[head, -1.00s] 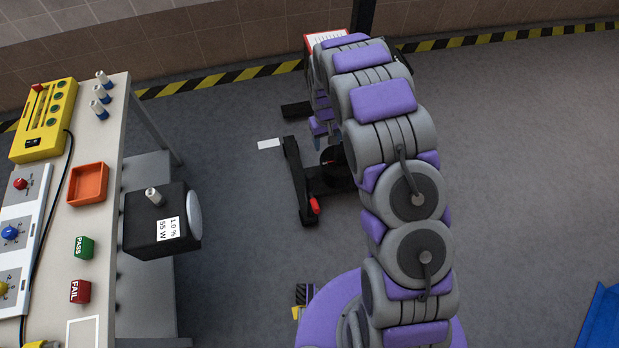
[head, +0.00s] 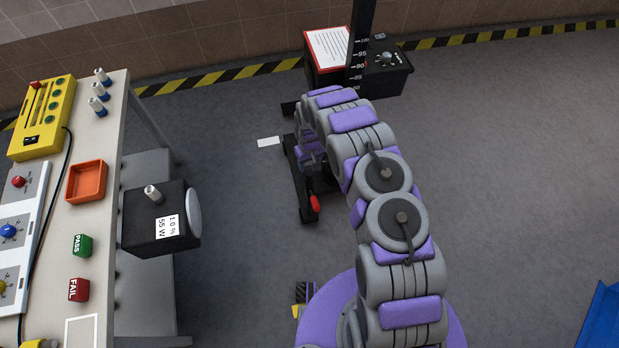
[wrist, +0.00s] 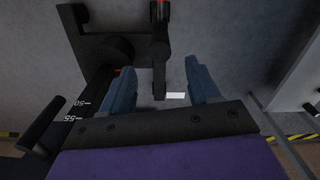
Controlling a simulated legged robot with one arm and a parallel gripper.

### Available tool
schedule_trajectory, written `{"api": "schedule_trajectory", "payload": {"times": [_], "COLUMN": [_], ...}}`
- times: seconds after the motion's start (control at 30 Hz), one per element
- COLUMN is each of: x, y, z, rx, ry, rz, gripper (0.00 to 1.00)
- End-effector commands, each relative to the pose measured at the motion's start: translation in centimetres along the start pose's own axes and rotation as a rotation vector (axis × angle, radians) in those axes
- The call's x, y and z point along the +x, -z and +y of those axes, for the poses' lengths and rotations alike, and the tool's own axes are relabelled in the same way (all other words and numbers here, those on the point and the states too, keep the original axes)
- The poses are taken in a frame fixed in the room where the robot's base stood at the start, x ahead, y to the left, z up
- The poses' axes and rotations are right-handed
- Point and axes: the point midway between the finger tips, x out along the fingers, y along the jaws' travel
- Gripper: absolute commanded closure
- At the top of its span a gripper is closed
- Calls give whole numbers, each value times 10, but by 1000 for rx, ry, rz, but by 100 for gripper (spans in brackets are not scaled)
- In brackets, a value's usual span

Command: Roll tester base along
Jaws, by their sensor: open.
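The tester stands on the floor in the head view, with a black base (head: 303,178) that has a red-tipped part (head: 314,204) at its near end. Its black upright column (head: 361,45) bears a white number scale. A black box (head: 390,85) with a dial is beside the column. In the wrist view my gripper (wrist: 160,66) is open, its two blue-grey fingers apart. A dark bar (wrist: 160,50) of the base shows between the fingers; I cannot tell whether they touch it.
A workbench (head: 115,120) stands at the left, with a black box (head: 160,228) marked 55 W beside it. A white marker (head: 268,142) lies on the floor left of the base. A blue object (head: 603,318) is at lower right.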

Motion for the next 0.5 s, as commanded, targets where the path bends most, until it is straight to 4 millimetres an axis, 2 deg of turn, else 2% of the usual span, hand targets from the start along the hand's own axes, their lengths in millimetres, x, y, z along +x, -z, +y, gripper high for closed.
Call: {"api": "schedule_trajectory", "payload": {"times": [0.03, 0.3, 0.5], "x": [14, 67, 93], "y": [0, -2, 0], "z": [0, -1, -1], "rx": [0, -2, -1], "ry": [1, 1, 0], "rz": [-1, -3, 0], "gripper": [39, 39, 39]}}
